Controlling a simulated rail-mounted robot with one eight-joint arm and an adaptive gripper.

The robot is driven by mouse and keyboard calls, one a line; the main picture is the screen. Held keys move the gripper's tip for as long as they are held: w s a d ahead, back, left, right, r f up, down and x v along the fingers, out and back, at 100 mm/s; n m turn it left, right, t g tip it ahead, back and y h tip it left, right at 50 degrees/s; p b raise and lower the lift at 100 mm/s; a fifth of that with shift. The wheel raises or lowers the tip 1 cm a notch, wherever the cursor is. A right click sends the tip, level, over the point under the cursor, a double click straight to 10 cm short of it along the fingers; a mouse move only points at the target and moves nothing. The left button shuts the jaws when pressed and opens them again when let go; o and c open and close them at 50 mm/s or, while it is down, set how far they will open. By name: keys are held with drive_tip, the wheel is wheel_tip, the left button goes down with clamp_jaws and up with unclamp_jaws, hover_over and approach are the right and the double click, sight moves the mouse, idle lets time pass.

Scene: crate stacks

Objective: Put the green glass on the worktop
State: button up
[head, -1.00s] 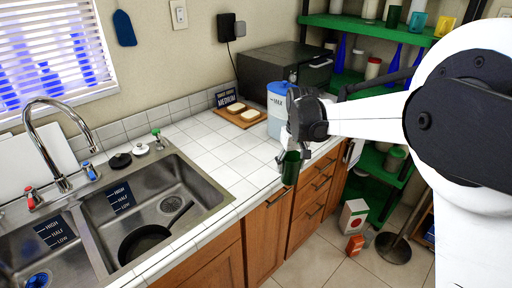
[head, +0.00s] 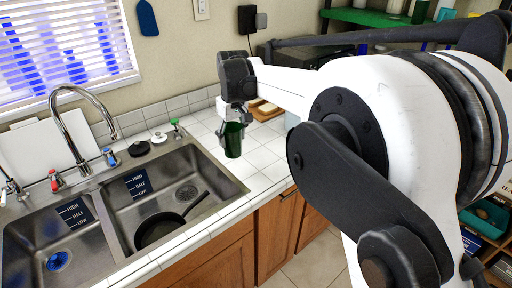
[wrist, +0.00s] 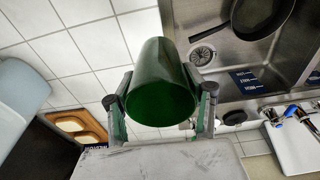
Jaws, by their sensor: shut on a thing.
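The green glass (head: 233,140) is dark green and roughly upright in the head view, held by my gripper (head: 232,118). In the wrist view the green glass (wrist: 160,82) sits between the two fingers of my gripper (wrist: 163,95), which press on its sides. The worktop (head: 257,158) is white tile. In the head view the glass shows in front of the tiles right of the sink; whether it touches them I cannot tell. The wrist view also shows white worktop tiles (wrist: 85,50) behind the glass.
The double sink (head: 215,171) with a black pan (head: 160,230) lies left of the glass. A board with bread (head: 266,108) is at the back, partly hidden by my arm. A blue-white container (wrist: 18,95) shows in the wrist view. Tiles between sink and board are clear.

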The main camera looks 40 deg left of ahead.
drive_tip(key=shift+w+d+f+p, duration=0.15)
drive_tip(key=shift+w+d+f, duration=0.25)
drive_tip(key=shift+w+f, duration=0.9)
drive_tip(key=shift+w+d+f+p, duration=0.2)
drive_tip(key=shift+w+d+f, duration=0.25)
drive_tip(key=shift+w+f, duration=0.75)
drive_tip(key=shift+w+d+f+p, duration=0.15)
drive_tip(key=shift+w+d+f, duration=0.25)
drive_tip(key=shift+w+f, duration=0.9)
drive_tip(key=shift+s+f, duration=0.4)
drive_tip(key=shift+f, duration=0.15)
drive_tip(key=o, duration=1.3)
wheel_tip(320, 180, up, 12)
drive_tip(key=d, duration=0.1)
drive_tip(key=shift+s+d+b, duration=0.2)
drive_tip(key=shift+b, duration=0.1)
